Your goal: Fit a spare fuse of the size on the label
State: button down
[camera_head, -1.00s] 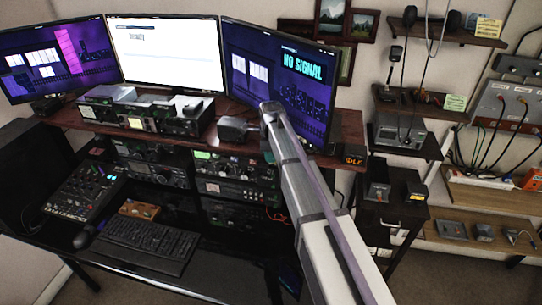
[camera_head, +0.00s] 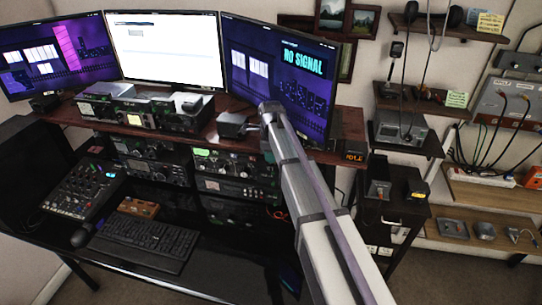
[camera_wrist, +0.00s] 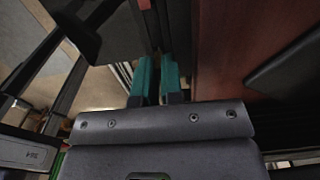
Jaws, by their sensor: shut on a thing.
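My gripper (camera_wrist: 159,85) shows in the wrist view as two teal fingers with a narrow gap between them. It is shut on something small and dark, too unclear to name. A dark red-brown surface lies close to the right of the fingers. I cannot make out a spare fuse.
Three monitors (camera_head: 165,50) stand on the desk shelf above stacked radios (camera_head: 150,170). A mixer (camera_head: 82,187) and keyboard (camera_head: 143,243) lie in front. A black cabinet (camera_head: 395,215) with small boxes on top stands right of my arm, near wall shelves.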

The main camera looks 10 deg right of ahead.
jog(key=shift+f+b, duration=0.45)
jog(key=shift+f, duration=0.1)
jog(key=c, duration=1.2)
grip_release()
jog(key=shift+r, duration=0.1)
notch_tip(320, 180, up, 11)
jog(key=p, duration=1.1)
